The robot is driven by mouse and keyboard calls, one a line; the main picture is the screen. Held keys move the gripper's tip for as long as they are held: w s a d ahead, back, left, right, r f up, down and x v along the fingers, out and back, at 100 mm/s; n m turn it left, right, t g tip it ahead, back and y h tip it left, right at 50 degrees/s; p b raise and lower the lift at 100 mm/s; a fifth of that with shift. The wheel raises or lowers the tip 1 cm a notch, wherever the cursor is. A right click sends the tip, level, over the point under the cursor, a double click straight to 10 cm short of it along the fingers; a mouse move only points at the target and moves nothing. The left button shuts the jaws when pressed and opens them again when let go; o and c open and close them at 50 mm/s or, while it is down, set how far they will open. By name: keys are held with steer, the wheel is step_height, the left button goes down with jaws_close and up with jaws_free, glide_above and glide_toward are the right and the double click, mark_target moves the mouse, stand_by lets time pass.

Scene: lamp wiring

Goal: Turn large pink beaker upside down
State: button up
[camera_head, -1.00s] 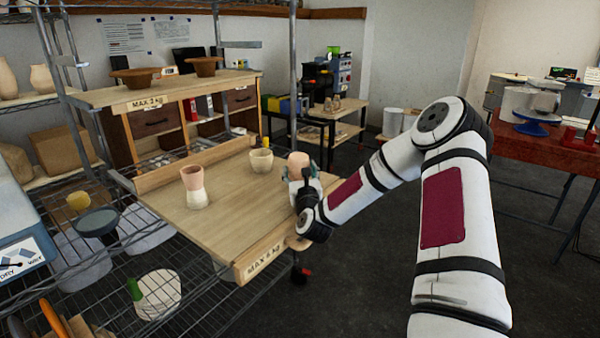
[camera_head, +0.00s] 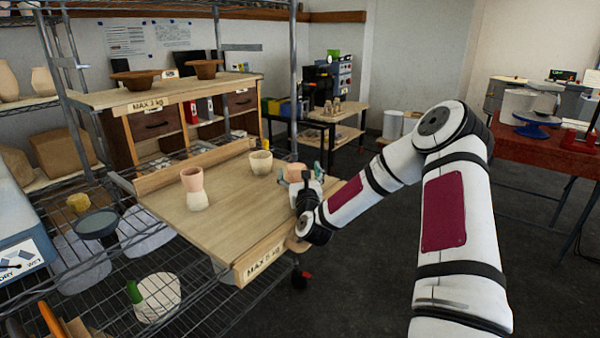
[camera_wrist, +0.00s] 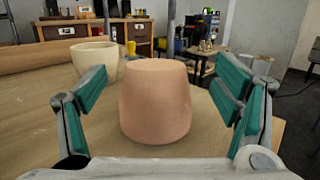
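A pink beaker (camera_wrist: 156,100) stands on the wooden shelf board in the wrist view, wide end down, with its closed, narrower end up. It also shows near the board's right edge in the head view (camera_head: 296,172), partly hidden by my gripper. My gripper (camera_wrist: 160,105) is open, with one teal-padded finger on each side of the beaker and visible gaps between. A second pink beaker (camera_head: 191,178) stands mouth up on an upturned cream cup (camera_head: 197,200) at the left of the board.
A cream cup (camera_head: 261,162) stands mouth up behind the pink beaker; it also shows at the left in the wrist view (camera_wrist: 95,62). The wooden board (camera_head: 232,215) has free room in its middle and front. A metal rack post (camera_head: 294,75) rises behind.

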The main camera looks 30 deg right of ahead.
steer(key=shift+g, duration=0.5)
steer(key=f, duration=0.4)
steer(key=shift+s+f, duration=0.1)
steer(key=shift+s, duration=0.25)
steer(key=shift+s+a, duration=0.15)
steer(key=shift+s, duration=0.3)
steer(key=shift+t, duration=0.4)
steer(key=s+a, duration=0.1)
steer(key=s, duration=0.2)
steer(key=s+a+r, duration=0.1)
steer(key=s+a, duration=0.2)
steer(key=s, duration=0.2)
steer(key=shift+s+a+r, duration=0.2)
steer(key=shift+s+r, duration=0.15)
steer(key=shift+s+a+r, duration=0.1)
steer(key=shift+s, duration=0.1)
steer(key=shift+s+r, duration=0.1)
steer(key=shift+r, duration=0.15)
steer(key=shift+s+a, duration=0.1)
